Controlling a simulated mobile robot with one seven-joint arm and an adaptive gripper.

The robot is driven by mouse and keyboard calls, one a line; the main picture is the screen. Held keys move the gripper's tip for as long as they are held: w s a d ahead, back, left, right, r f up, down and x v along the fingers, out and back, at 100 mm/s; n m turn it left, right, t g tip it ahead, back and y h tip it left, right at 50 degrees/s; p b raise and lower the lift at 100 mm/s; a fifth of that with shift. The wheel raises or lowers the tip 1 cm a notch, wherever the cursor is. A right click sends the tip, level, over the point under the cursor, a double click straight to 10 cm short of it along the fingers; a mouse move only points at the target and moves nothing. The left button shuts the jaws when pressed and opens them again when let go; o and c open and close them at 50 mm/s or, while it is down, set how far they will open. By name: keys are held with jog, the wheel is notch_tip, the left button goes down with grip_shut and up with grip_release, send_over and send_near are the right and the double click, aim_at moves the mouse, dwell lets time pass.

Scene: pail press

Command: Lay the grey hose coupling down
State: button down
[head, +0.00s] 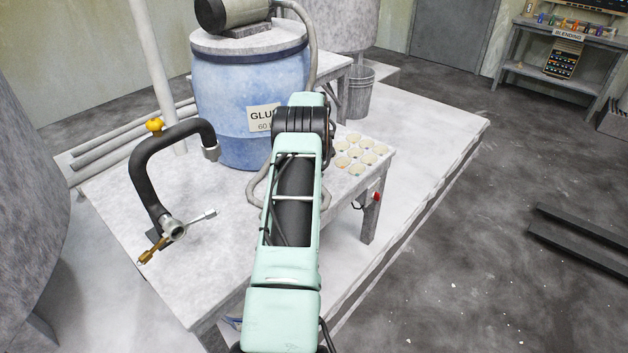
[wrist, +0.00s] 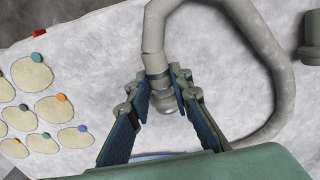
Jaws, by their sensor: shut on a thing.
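The grey hose coupling (wrist: 166,108) is a ribbed metal end on a grey hose (wrist: 154,40). In the wrist view it sits between the two fingers of my gripper (wrist: 161,86), which is shut on it. The table top (wrist: 90,45) shows behind it; I cannot tell whether the coupling touches the table. In the head view my arm hides the gripper and coupling. There the grey hose (head: 311,50) comes down from the top of the blue drum (head: 222,100), and a loop of it shows either side of my arm.
Several pale round discs (head: 355,168) with coloured dots lie at the table's right end, left in the wrist view. A red button (head: 376,196) is on the edge. A black bent pipe (head: 140,170) with a yellow cap stands at left. Bare table (head: 225,235) lies left of my arm.

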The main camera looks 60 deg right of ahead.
jog(key=c, duration=1.7)
grip_release()
jog(key=shift+f, duration=0.1)
jog(key=shift+o, duration=0.2)
notch_tip(320, 180, up, 12)
